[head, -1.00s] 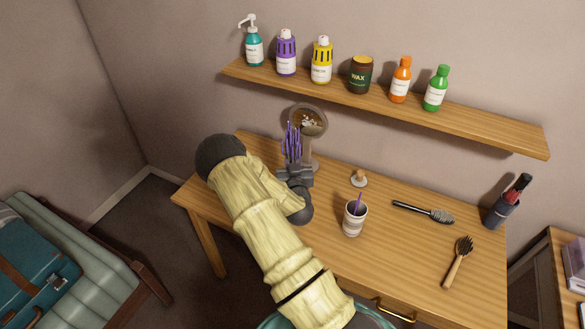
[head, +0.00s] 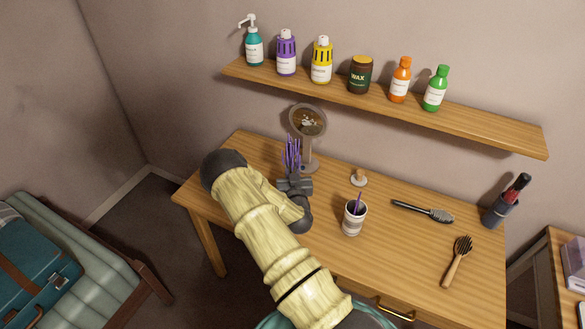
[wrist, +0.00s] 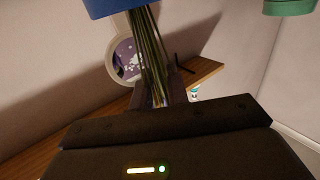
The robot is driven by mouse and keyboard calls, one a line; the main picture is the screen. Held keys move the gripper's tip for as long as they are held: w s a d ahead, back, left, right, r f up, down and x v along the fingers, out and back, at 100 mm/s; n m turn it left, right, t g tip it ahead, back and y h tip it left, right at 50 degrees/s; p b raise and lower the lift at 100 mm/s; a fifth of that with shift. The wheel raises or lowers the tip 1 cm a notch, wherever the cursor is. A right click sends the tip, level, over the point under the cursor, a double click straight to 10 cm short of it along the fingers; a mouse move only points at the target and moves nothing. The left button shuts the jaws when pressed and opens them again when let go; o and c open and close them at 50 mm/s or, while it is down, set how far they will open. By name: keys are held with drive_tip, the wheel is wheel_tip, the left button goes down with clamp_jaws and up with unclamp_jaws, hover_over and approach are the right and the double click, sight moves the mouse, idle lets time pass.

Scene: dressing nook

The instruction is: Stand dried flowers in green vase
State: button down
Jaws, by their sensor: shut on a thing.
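The dried flowers (head: 291,153) show as a thin purple bunch standing up from my gripper (head: 294,184), left of the mirror's foot. My gripper is shut on their stems (wrist: 149,55), which run upward in the wrist view, a picture that seems upside down. A green round-edged thing (wrist: 290,6), perhaps the green vase, is cut off at the top right there, apart from the stems. A blue thing (wrist: 107,9) sits at the top where the stems meet it; I cannot tell whether they are in it or in front. The head view shows no vase; my arm covers that table part.
A round mirror (head: 308,121) stands close behind the flowers. A striped cup (head: 352,223), a small knob-like thing (head: 359,179) and two brushes (head: 426,212) (head: 457,263) lie to the right. A shelf (head: 470,125) with several bottles hangs above. The table's (head: 400,260) front right is mostly clear.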

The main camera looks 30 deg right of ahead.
drive_tip(key=shift+f, duration=0.2)
drive_tip(key=c, duration=1.2)
unclamp_jaws()
drive_tip(key=shift+r, duration=0.1)
drive_tip(key=shift+r+p, duration=0.3)
drive_tip(key=b+v, duration=0.4)
drive_tip(key=v, duration=0.8)
drive_tip(key=shift+w, duration=0.1)
